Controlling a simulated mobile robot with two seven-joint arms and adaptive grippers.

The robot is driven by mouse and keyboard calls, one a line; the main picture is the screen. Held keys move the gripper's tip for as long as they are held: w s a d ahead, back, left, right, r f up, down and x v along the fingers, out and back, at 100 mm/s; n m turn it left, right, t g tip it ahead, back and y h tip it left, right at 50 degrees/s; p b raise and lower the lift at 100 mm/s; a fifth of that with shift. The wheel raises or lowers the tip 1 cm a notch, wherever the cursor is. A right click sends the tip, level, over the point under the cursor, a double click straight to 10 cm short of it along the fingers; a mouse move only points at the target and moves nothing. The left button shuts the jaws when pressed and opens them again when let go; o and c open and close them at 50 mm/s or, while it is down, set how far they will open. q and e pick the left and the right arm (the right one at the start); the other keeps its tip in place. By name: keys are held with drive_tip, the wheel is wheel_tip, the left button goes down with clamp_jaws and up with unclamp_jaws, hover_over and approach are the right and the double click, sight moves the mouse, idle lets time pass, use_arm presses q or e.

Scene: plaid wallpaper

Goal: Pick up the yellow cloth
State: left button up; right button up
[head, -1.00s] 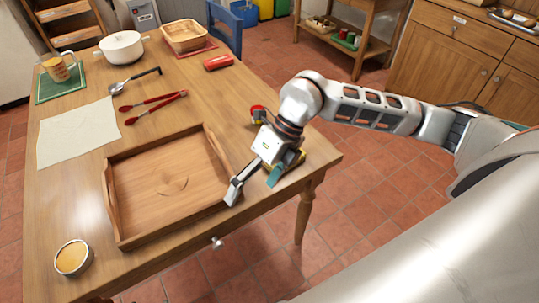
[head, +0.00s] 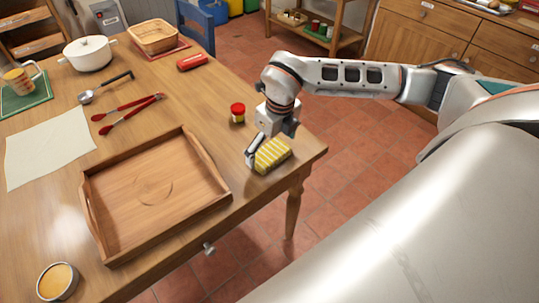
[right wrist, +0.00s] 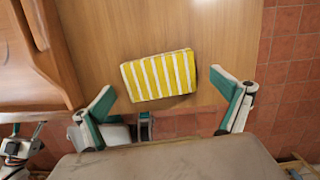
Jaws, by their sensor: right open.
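The yellow cloth (head: 272,154), folded and striped with white, lies on the wooden table near its right corner. It also shows in the right wrist view (right wrist: 159,75), flat on the table and whole. My right gripper (head: 262,157) is at the cloth in the head view, partly in front of it. In the right wrist view its two teal-padded fingers (right wrist: 168,90) are spread wide, one on each side of the cloth, with nothing held. Whether the fingertips touch the table cannot be told. My left gripper does not show clearly in the head view.
A wooden tray (head: 90,205) lies just left of the cloth. A red-lidded jar (head: 238,113) stands behind it. Red tongs (head: 130,113), a ladle (head: 105,87) and a white pot (head: 90,54) are farther back. The table edge is close on the right.

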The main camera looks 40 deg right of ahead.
sight(270, 152)
drive_tip(key=shift+w+f, duration=0.1)
drive_tip(key=shift+f, duration=0.45)
drive_tip(key=shift+w+a+f, duration=0.1)
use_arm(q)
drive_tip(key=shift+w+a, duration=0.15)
use_arm(e)
drive_tip(key=c, duration=1.2)
drive_tip(key=shift+r, duration=0.75)
use_arm(q)
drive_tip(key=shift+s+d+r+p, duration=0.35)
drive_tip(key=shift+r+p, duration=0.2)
drive_tip(key=shift+p, duration=0.65)
use_arm(e)
wheel_tip(270, 152, up, 19)
drive_tip(key=shift+f, duration=0.2)
